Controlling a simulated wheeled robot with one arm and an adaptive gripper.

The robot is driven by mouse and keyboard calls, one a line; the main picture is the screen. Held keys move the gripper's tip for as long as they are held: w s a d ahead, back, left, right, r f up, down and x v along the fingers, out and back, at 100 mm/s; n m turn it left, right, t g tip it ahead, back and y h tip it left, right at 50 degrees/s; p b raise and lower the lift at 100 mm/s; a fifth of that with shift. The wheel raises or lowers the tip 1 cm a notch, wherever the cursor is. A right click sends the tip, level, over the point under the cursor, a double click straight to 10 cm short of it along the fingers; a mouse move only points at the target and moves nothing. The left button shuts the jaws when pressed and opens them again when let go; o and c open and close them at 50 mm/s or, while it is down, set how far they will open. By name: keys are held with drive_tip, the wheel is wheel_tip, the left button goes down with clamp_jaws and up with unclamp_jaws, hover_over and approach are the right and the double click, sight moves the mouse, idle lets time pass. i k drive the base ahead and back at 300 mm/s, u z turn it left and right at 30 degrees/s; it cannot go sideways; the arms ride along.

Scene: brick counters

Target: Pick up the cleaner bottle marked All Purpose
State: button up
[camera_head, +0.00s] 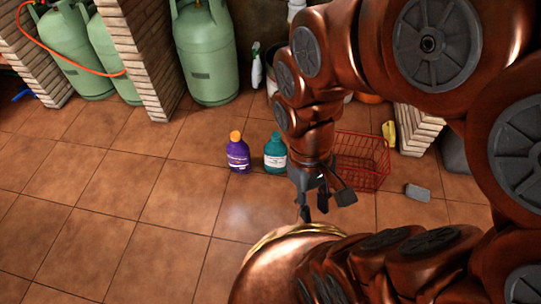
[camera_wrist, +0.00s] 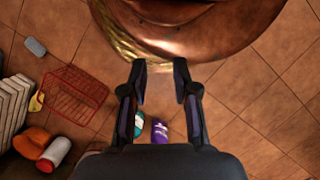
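A purple bottle with an orange cap (camera_head: 238,154) stands upright on the tiled floor. A teal bottle with a white label (camera_head: 275,153) stands just right of it. The print on both labels is too small to read, so I cannot tell which is marked All Purpose. My gripper (camera_head: 322,203) is open and empty, hanging to the right of both bottles and nearer to me. In the wrist view, my gripper (camera_wrist: 159,68) has its fingers apart. The teal bottle (camera_wrist: 139,119) and purple bottle (camera_wrist: 160,131) show beyond them, partly hidden by the gripper.
A red wire basket (camera_head: 362,158) stands right of the bottles, partly behind my arm. A grey block (camera_head: 418,192) lies on the floor beside it. Green gas cylinders (camera_head: 207,62), brick pillars (camera_head: 147,60) and a spray bottle (camera_head: 256,68) stand behind. The floor left of the bottles is clear.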

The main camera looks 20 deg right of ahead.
sight(276, 151)
drive_tip(key=u, duration=1.95)
drive_tip(key=i, duration=1.4)
drive_tip(key=z, duration=2.85)
